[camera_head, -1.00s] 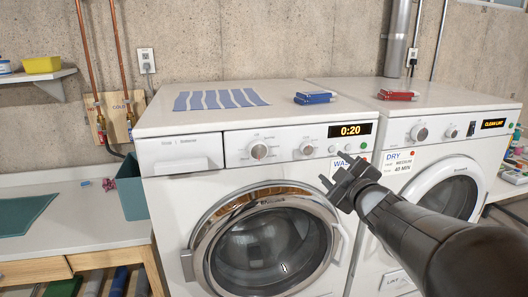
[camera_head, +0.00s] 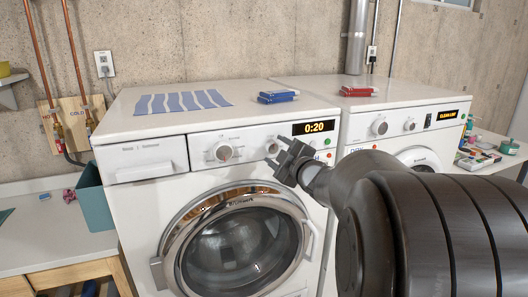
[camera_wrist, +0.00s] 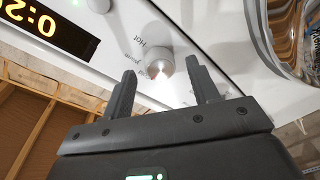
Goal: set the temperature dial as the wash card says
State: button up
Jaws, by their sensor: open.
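The other washer knob (camera_head: 222,151) is to the left. The display (camera_head: 313,127) reads 0:20. The washer door (camera_head: 235,243) is below. The dryer (camera_head: 405,125) stands to the right. Blue boxes (camera_head: 278,97) and a striped cloth (camera_head: 183,102) lie on top.

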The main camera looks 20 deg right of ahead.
jog(key=shift+w, duration=0.35)
jog(key=shift+c, duration=0.4)
jog(key=c, duration=0.9)
